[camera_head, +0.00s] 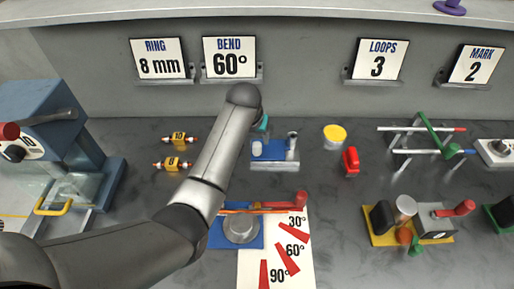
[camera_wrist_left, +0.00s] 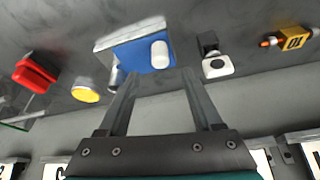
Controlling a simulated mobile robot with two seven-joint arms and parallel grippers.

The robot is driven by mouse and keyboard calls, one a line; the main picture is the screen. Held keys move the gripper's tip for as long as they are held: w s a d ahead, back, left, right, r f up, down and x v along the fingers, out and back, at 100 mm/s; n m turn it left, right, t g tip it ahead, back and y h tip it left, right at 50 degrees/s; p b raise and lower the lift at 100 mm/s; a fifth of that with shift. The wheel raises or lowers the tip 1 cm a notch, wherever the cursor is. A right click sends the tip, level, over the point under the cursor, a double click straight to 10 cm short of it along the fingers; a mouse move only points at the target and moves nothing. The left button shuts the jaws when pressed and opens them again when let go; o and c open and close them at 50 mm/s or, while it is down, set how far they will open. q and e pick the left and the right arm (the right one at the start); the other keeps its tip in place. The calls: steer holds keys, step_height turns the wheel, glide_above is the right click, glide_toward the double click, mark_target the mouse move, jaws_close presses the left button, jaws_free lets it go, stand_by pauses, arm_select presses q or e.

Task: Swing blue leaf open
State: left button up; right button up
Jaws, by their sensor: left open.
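A small blue leaf (camera_head: 268,151) with a white cylinder on it lies on a light grey base at the back middle of the bench. The blue leaf also shows in the left wrist view (camera_wrist_left: 134,57), with the white cylinder at its side. Whether it is hinged to the base I cannot tell. My left gripper (camera_wrist_left: 155,82) is open and empty, its two fingers pointing towards the leaf's near edge. Whether a finger touches it I cannot tell. In the head view my left arm hides most of this gripper. My right gripper is not in view.
A yellow-topped round piece (camera_head: 334,133) and a red piece (camera_head: 351,160) stand right of the leaf. A bending fixture (camera_head: 240,229) with an angle chart (camera_head: 275,252) is in front. Yellow tagged parts (camera_head: 179,138) lie left. The signed wall (camera_head: 300,60) is behind.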

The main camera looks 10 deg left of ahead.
mark_target(256, 145)
arm_select(q)
steer(key=shift+b+x, duration=1.65)
steer(key=shift+x, duration=2.75)
jaws_close()
